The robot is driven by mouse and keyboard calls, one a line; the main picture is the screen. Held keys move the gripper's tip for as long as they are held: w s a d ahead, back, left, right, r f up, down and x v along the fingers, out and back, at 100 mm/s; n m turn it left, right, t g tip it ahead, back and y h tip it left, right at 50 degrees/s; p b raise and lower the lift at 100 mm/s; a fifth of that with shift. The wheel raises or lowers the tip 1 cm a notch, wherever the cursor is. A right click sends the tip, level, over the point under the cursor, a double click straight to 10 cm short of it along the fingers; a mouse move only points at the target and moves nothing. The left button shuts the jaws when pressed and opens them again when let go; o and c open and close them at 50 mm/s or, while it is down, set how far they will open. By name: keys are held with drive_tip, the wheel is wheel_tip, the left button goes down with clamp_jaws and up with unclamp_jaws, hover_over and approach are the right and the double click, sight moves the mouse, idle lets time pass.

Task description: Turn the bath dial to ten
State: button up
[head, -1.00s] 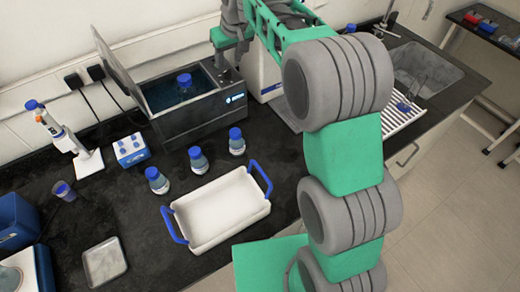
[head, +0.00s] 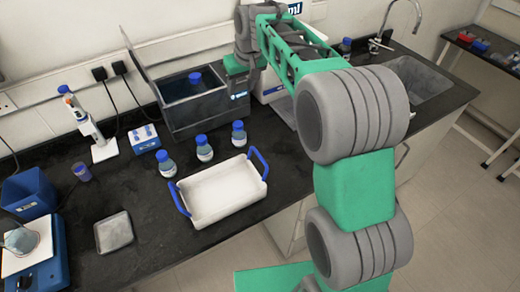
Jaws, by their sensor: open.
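The water bath (head: 197,118) is a dark grey box at the back of the bench, with its lid raised and a lit display on its front right. A blue-capped bottle (head: 195,79) stands in its water. My gripper (head: 237,68) is at the right end of the bath, over its top panel. It is open, but its fingertips are small and partly hidden by the arm. The dial cannot be made out; the gripper covers that end of the panel. I cannot tell whether the fingers touch or surround it.
Several blue-capped bottles are in view, with a row (head: 204,149) in front of the bath. A white tray with blue handles (head: 225,190) stands nearer. A pipette stand (head: 103,148) is at left, a sink (head: 420,75) at right.

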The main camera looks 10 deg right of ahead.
drive_tip(key=s+d+f+m+g+b, duration=0.1)
drive_tip(key=s+d+f+g, duration=0.1)
drive_tip(key=s+f, duration=0.8)
drive_tip(key=shift+s+d+f+m+h+b, duration=0.2)
drive_tip(key=shift+s+d+m+h+b, duration=0.15)
drive_tip(key=shift+s+d, duration=0.65)
drive_tip(key=shift+s+a, duration=0.1)
drive_tip(key=shift+s, duration=0.1)
